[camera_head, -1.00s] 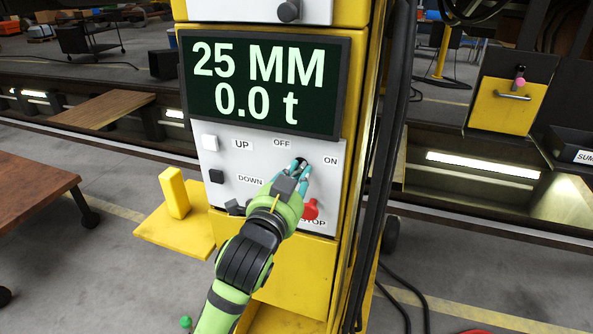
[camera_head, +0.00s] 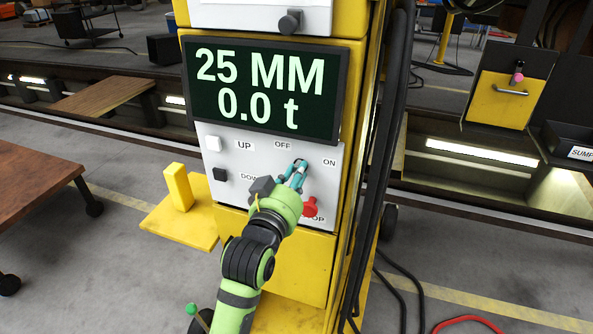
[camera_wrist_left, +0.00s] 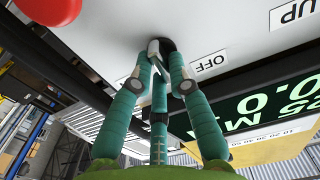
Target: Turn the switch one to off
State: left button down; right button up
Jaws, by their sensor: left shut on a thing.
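The switch (camera_wrist_left: 166,45) is a dark round rotary base with a pale lever on the white panel (camera_head: 230,165), between the OFF label (camera_head: 283,145) and the ON label (camera_head: 329,162). My left gripper (camera_head: 299,166) is at the switch in the head view, its teal fingers closed on the lever. In the left wrist view the fingertips (camera_wrist_left: 159,82) pinch the lever from both sides, and the OFF label (camera_wrist_left: 210,63) is just right of them. The fingers hide most of the switch in the head view, so its exact pointing is hard to tell. My right gripper is not in view.
A red stop button (camera_head: 310,207) sits close below the gripper. A white button (camera_head: 213,143) and a black button (camera_head: 220,174) are at the panel's left. The display (camera_head: 262,90) above reads 25 MM and 0.0 t. Dark cables (camera_head: 388,150) hang at right.

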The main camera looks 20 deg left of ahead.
pick_arm(q)
jog(key=shift+r+n, duration=0.1)
jog(key=shift+n, duration=0.2)
jog(key=c, duration=1.2)
grip_release()
jog(key=s, duration=0.7)
jog(key=shift+s+a, duration=0.15)
jog(key=shift+s, duration=0.15)
